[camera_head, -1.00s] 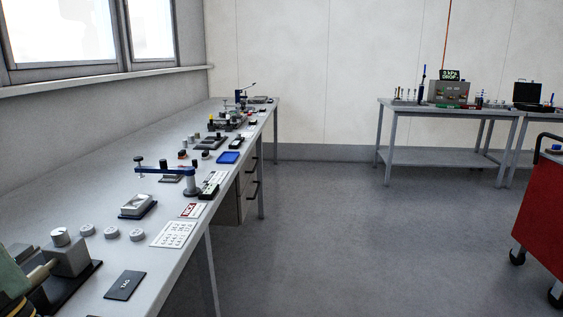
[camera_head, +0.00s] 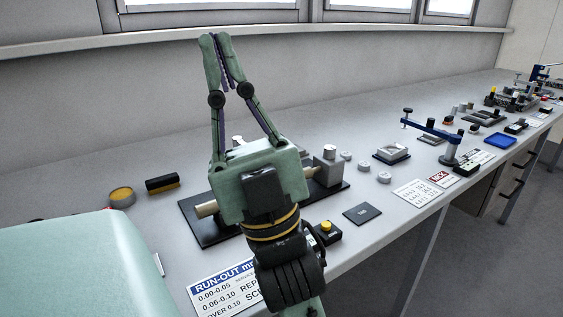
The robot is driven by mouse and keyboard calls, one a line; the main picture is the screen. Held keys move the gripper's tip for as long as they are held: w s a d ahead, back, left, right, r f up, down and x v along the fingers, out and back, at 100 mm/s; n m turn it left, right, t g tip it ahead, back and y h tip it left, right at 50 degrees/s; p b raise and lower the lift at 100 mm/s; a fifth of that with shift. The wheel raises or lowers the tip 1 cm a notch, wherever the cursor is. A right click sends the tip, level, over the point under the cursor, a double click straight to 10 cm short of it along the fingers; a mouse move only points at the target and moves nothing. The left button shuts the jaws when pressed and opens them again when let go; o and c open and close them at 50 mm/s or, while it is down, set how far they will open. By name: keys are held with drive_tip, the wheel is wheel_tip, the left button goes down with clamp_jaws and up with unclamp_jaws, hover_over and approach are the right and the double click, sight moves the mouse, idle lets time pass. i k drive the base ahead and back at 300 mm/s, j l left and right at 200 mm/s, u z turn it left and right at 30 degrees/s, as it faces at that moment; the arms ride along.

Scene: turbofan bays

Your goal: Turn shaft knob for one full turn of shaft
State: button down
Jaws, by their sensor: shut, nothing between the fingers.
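The shaft fixture stands on a black base plate (camera_head: 199,232) on the bench. A tan end of its shaft (camera_head: 207,209) shows left of my gripper's body. The shaft meets a grey block (camera_head: 327,172) with a pale round cap (camera_head: 329,152) on top at the right. The middle of the fixture is hidden behind my gripper's body, and I cannot tell which part is the shaft knob. My gripper (camera_head: 216,40) points up in the picture, its fingertips close together and empty. In this view its fingers overlap the wall and bench behind the fixture.
A run-out card (camera_head: 222,283) and a yellow button box (camera_head: 325,233) lie near the front. Round grey pucks (camera_head: 384,178) and a blue-armed stand (camera_head: 432,129) are right. The bench behind is clear.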

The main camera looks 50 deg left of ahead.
sight(329, 152)
drive_tip(key=l+u, duration=0.1)
drive_tip(key=l, duration=1.05)
drive_tip(key=l+u, duration=0.15)
drive_tip(key=u, duration=1.6)
drive_tip(key=i+l+u, duration=0.2)
drive_tip(key=l, duration=0.15)
drive_tip(key=l+u, duration=0.2)
drive_tip(key=l, duration=0.15)
